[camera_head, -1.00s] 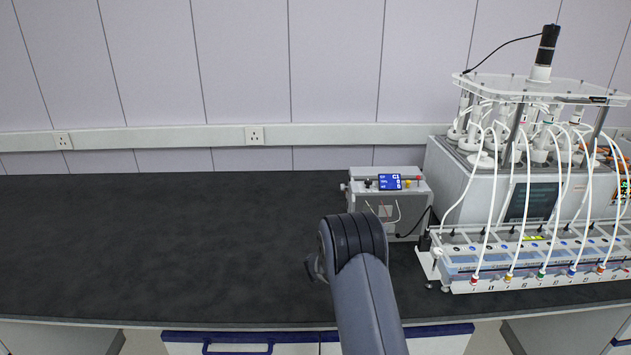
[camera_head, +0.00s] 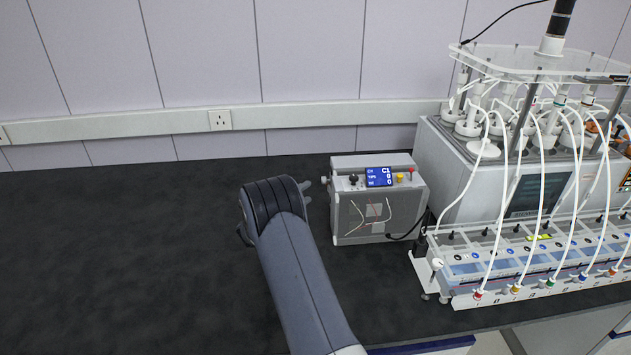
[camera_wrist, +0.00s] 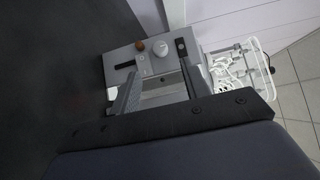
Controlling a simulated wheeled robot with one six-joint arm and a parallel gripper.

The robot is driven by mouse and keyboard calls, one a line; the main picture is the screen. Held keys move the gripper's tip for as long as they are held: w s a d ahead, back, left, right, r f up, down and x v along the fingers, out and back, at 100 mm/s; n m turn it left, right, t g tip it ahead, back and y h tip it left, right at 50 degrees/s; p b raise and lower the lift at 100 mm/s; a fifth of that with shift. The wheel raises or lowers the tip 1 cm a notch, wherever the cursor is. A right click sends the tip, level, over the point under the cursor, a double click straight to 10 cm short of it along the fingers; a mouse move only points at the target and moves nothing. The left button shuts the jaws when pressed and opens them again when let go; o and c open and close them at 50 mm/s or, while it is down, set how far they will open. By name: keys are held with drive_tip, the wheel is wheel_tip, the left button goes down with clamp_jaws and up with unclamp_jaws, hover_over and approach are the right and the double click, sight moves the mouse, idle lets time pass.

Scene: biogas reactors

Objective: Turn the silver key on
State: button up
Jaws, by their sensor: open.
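The small grey control box (camera_head: 376,208) stands on the dark bench, with a lit blue display on top. A small silver knob-like part (camera_head: 325,181) sticks out of its left side; I cannot tell for sure that it is the key. In the wrist view the box (camera_wrist: 115,78) shows a round pale silver part (camera_wrist: 160,48), a brown-orange knob (camera_wrist: 139,45) and a dark slot. My gripper (camera_wrist: 160,68) is open and empty, its fingers apart before this face. In the head view my arm mostly hides the gripper, left of the box.
A large white reactor unit (camera_head: 470,180) with several tubes and bottles stands right of the box. A black cable (camera_head: 405,234) runs between them. The bench (camera_head: 120,240) to the left is clear. A wall rail with a socket (camera_head: 220,120) runs behind.

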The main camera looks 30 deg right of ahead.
sight(326, 180)
drive_tip(key=p+x, duration=0.1)
drive_tip(key=x, duration=0.6)
drive_tip(key=shift+d+p, duration=0.3)
drive_tip(key=shift+w, duration=0.1)
drive_tip(key=shift+c, duration=0.2)
drive_tip(key=shift+f, duration=0.1)
drive_tip(key=c, duration=0.9)
